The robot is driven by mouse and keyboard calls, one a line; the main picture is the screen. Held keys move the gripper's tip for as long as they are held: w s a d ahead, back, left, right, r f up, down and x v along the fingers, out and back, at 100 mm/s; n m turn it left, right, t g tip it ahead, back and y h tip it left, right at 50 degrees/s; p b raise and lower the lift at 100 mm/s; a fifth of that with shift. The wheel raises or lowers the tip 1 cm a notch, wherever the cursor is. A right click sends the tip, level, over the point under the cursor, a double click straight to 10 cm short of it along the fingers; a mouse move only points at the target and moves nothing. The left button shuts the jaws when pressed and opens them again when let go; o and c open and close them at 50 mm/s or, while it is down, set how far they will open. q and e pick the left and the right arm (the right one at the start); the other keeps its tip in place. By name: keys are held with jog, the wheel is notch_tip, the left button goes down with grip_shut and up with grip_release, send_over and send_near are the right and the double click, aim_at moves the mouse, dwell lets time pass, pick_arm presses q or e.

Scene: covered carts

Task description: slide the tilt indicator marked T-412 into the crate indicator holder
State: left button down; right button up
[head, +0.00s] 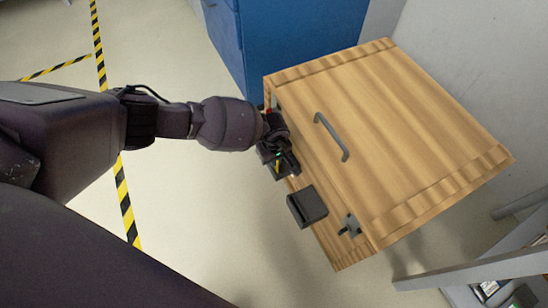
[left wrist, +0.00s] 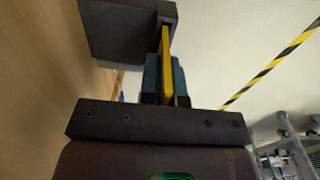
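The wooden crate (head: 400,135) stands at the right in the head view. A dark box-shaped holder (head: 307,206) is fixed to its front side; a dark block, seemingly this holder, fills the top of the left wrist view (left wrist: 120,30). My left gripper (head: 284,166) is beside the crate's front, just above the holder in the picture. In the left wrist view its fingers (left wrist: 165,80) are shut on a thin yellow plate, the tilt indicator (left wrist: 166,60). The plate's far end reaches the holder's notched edge; I cannot tell whether it is inside. No T-412 marking is readable.
The crate's lid carries a grey handle (head: 331,137), and a metal latch (head: 350,227) sits near its lower corner. A blue cabinet (head: 280,40) stands behind. A grey shelf (head: 480,268) is at the lower right. Open floor with striped tape (head: 124,200) lies left.

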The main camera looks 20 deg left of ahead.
pick_arm(q)
jog(key=shift+s+f+b, duration=0.25)
jog(key=shift+f+b, duration=0.15)
jog(key=shift+f, duration=0.65)
pick_arm(e)
jog(key=shift+s+d+f+g, duration=0.15)
jog(key=shift+s+f+g, duration=0.25)
jog(key=shift+s+f, duration=0.6)
pick_arm(q)
jog(key=shift+r, duration=0.2)
pick_arm(e)
jog(key=shift+w, duration=0.25)
pick_arm(q)
jog(key=shift+w+r+p, duration=0.1)
jog(key=shift+r+p, duration=0.6)
jog(key=shift+r, duration=0.3)
pick_arm(e)
jog(key=shift+w+r, duration=0.45)
jog(key=shift+r, duration=0.25)
pick_arm(q)
jog(key=shift+w+r, duration=0.1)
jog(key=shift+r, duration=0.1)
pick_arm(e)
jog(key=shift+w+r+t, duration=0.3)
jog(key=shift+r, duration=0.05)
pick_arm(q)
jog(key=shift+f, duration=0.2)
pick_arm(e)
jog(key=shift+s+f, duration=0.25)
jog(key=shift+f, duration=0.05)
